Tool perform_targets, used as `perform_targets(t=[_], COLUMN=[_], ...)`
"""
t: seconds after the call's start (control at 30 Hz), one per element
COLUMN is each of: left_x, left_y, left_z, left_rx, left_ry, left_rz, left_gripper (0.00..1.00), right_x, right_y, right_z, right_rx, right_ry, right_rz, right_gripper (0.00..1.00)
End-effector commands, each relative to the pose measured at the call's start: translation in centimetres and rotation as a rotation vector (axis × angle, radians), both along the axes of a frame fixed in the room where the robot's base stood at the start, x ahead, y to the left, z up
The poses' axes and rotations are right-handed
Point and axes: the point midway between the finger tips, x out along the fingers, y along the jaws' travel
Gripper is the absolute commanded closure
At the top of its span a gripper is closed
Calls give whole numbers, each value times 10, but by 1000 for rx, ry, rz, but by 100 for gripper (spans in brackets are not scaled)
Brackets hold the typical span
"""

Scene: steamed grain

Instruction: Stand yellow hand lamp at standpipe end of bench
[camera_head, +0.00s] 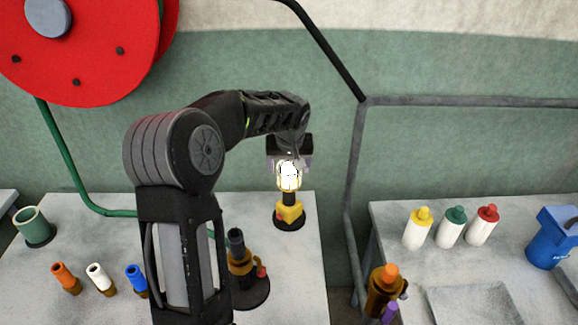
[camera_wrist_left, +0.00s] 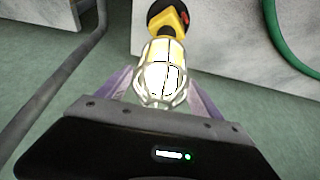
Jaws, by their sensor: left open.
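The yellow hand lamp (camera_head: 289,211) stands upright on its dark round base near the right end of the left bench (camera_head: 309,260). Its caged bulb is lit at the top. In the left wrist view the lamp's cage (camera_wrist_left: 162,72) lies between my fingers, with the yellow body and dark base beyond it. My left gripper (camera_head: 289,163) is open at the top of the lamp; I cannot tell whether a finger touches the cage. A brass fitting (camera_head: 240,262) on a dark disc, possibly the standpipe, stands front left of the lamp, partly behind my arm. My right gripper is out of view.
Orange, white and blue nozzles (camera_head: 98,278) and a green cup (camera_head: 35,227) stand on the left bench. A gap and a grey pipe (camera_head: 351,200) separate it from the right bench, which bears several bottles (camera_head: 451,228) and a blue container (camera_head: 553,240).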

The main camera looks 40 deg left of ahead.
Motion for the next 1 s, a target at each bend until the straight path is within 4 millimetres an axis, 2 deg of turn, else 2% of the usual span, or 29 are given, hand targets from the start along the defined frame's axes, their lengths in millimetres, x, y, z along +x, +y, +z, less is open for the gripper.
perform_targets(t=[0.17, 0.6, 0.8, 1.0], left_x=[-4, -29, -34, -35], left_y=[-4, -25, -29, -29], left_z=[16, 94, 110, 111], left_rx=[2, 1, 1, 1], left_ry=[-4, -4, -2, -1], left_rz=[0, -1, 0, 0], left_gripper=[24, 24, 24, 24], right_x=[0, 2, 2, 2], right_y=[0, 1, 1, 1], right_z=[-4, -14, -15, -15], right_rx=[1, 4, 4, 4], right_ry=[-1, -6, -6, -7], right_rz=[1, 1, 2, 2], right_gripper=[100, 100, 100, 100])
